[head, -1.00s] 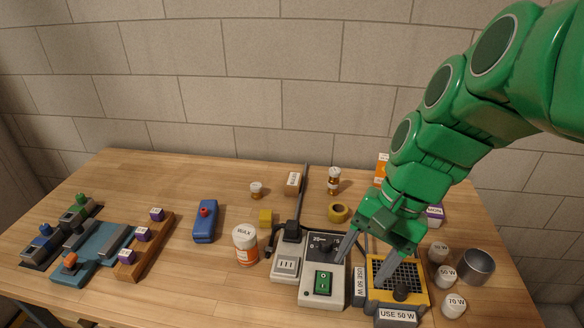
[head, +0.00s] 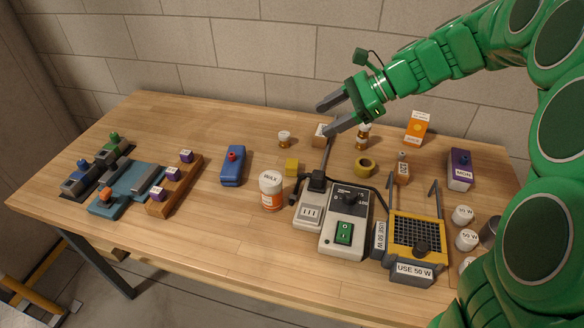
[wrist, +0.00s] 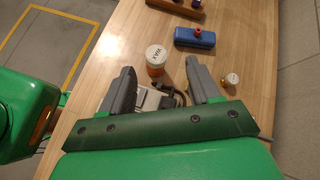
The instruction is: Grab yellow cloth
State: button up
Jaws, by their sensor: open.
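A small yellow block-like piece (head: 291,167), which may be the folded cloth, lies on the table behind the white wax jar (head: 271,188). My gripper (head: 324,119) is open and empty, raised above the back of the table, above and to the right of the yellow piece. In the wrist view my two open fingers (wrist: 161,70) frame the wax jar (wrist: 155,58); I cannot make out the yellow piece there.
A grey soldering station (head: 345,220) with a black cord and a yellow-topped holder (head: 415,240) stand front right. A blue box (head: 232,166) and a wooden rack (head: 176,185) are to the left. Small bottles and an orange carton (head: 417,128) stand at the back. Front left tabletop is clear.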

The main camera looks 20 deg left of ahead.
jog(key=shift+w+a+f+m+t+y, duration=0.8)
jog(key=shift+w+a+m+y, duration=1.15)
jog(key=shift+w, duration=3.65)
send_near(298, 164)
jog(key=a, duration=0.1)
jog(key=a+m, duration=0.1)
jog(key=shift+w+a+f+h, duration=0.1)
jog(key=shift+a+f+h, duration=0.15)
jog(key=shift+a+h, duration=0.1)
jog(key=shift+a+f, duration=0.3)
jog(key=shift+a, duration=0.05)
jog(key=shift+x, duration=3.55)
jog(key=c, duration=0.7)
jog(key=shift+r, duration=0.15)
